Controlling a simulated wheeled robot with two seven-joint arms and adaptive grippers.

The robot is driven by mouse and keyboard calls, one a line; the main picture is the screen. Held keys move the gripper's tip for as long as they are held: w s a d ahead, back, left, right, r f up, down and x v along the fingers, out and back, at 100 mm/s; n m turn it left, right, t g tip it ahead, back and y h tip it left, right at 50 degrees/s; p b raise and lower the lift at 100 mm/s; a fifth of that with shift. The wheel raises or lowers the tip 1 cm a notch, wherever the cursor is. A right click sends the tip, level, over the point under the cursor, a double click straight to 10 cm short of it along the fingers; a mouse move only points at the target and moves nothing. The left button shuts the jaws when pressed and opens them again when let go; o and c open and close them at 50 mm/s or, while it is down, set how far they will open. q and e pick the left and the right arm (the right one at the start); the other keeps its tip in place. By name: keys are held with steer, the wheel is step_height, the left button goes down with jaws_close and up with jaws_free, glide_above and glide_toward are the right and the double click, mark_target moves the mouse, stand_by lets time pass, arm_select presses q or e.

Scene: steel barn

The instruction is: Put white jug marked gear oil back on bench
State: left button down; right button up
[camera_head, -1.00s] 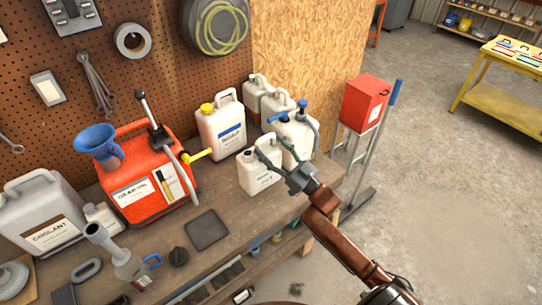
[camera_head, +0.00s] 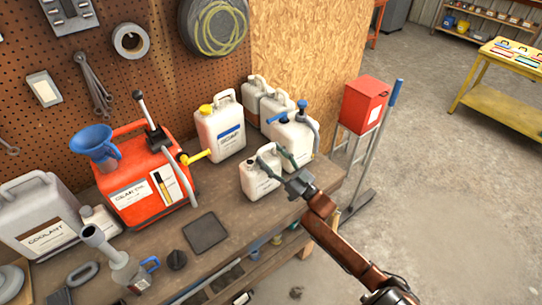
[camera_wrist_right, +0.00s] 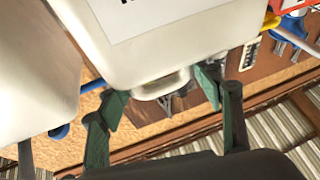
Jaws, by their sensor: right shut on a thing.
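A small white jug (camera_head: 258,182) with a white label stands upright at the bench's right part; its print is too small to read. It appears to touch the bench (camera_head: 240,215). My right gripper (camera_head: 277,163) is shut on the jug at its top handle. In the right wrist view the jug (camera_wrist_right: 165,45) fills the upper middle, and my right gripper's green fingers (camera_wrist_right: 162,90) lie on either side of its handle. My left gripper is not in view.
A larger white jug (camera_head: 220,132) with a yellow cap stands behind, and white jugs with a blue spout (camera_head: 292,135) stand close to the right. A red can (camera_head: 135,190) with a blue funnel is at the left. A dark flat pad (camera_head: 205,233) lies in front.

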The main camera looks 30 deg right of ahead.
steer(key=o, duration=1.7)
steer(key=shift+f, duration=0.1)
steer(key=shift+c, duration=0.2)
steer(key=v, duration=1.2)
